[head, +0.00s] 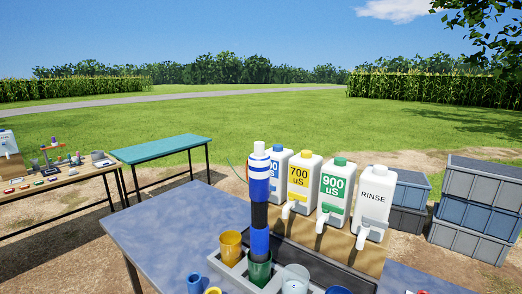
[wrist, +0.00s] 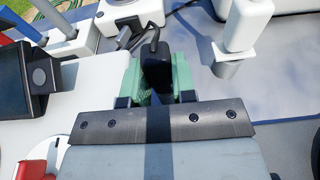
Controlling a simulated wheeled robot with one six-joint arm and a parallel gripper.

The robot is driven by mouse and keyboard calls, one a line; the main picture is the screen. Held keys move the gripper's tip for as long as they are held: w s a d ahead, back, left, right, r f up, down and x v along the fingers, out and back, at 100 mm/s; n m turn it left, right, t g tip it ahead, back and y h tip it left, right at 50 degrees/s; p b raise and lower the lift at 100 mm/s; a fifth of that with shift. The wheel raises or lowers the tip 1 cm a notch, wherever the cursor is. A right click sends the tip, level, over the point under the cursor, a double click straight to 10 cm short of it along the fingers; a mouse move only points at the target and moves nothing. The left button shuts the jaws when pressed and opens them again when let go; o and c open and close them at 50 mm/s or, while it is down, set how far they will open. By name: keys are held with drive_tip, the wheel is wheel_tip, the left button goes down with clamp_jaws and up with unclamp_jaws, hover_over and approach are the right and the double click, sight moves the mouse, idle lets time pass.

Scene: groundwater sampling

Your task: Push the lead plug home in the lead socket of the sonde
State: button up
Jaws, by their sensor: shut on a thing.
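In the wrist view my gripper (wrist: 156,88) is shut on a black plug (wrist: 156,65), held between green jaw pieces. A thin dark cable runs from the plug's top. The plug's lower end and any socket under it are hidden, so I cannot tell how far it is in. In the head view a tall cylinder with white, blue and black bands (head: 260,190), which looks like the sonde, stands upright at a green cup (head: 259,270). My gripper does not show in the head view.
Bottles marked 700 uS (head: 300,178), 900 uS (head: 333,187) and RINSE (head: 374,200) stand behind a tray of cups (head: 234,272). Grey crates (head: 468,235) are at the right. A teal table (head: 165,147) is bare. The blue table's left part (head: 160,225) is clear.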

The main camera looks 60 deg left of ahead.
wheel_tip(320, 180, up, 7)
drive_tip(key=p, duration=0.3)
idle(0.5)
